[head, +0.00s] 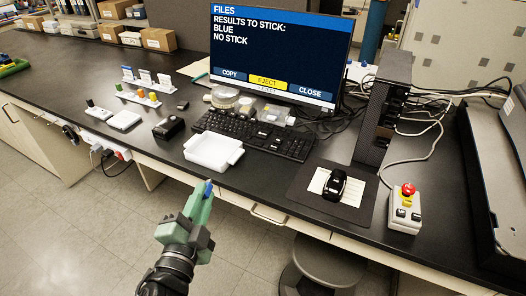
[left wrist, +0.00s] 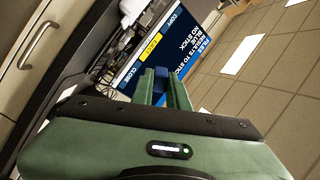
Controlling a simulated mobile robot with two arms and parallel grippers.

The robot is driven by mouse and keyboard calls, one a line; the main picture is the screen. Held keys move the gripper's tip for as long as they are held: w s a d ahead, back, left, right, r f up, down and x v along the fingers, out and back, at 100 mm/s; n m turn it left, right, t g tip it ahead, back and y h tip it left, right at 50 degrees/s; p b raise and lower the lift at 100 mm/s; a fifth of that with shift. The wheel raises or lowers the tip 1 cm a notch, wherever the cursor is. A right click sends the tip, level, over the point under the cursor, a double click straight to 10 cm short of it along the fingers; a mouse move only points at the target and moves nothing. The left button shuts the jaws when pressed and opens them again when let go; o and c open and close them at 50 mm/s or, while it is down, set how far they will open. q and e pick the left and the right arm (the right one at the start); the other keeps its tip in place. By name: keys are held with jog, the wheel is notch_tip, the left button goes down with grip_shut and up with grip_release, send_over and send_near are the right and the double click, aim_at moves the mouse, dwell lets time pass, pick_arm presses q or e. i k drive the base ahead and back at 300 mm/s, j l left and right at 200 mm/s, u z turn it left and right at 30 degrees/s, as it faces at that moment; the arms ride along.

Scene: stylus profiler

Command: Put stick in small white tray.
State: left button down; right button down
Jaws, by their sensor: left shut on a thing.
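My left gripper (head: 204,194) is in front of the desk's front edge, with its fingers pointing up toward the desk. It is shut on a small blue stick (head: 208,187), whose tip shows between the fingertips. In the left wrist view the blue stick (left wrist: 161,80) sits between the two green fingers. The white tray (head: 213,163) stands on the desk near the front edge, just beyond the gripper, and looks empty. The stick is apart from the tray. My right gripper is not in view.
A keyboard (head: 255,133) lies right behind the tray. A black box (head: 168,128) and a flat white item (head: 124,119) are left of it. The monitor (head: 277,50) reads "NO STICK". A mouse (head: 334,184) and a button box (head: 404,212) are at the right.

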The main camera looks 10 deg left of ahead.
aim_at(214, 151)
jog(key=j+z, duration=0.8)
jog(key=k+j+z, duration=0.1)
jog(key=z, duration=0.25)
jog(key=k+j+z, duration=0.15)
jog(key=j+z, duration=0.25)
jog(key=k+j, duration=0.25)
jog(key=j, duration=0.2)
jog(key=k+j+z, duration=0.1)
jog(key=k+j, duration=0.15)
jog(key=j, duration=0.15)
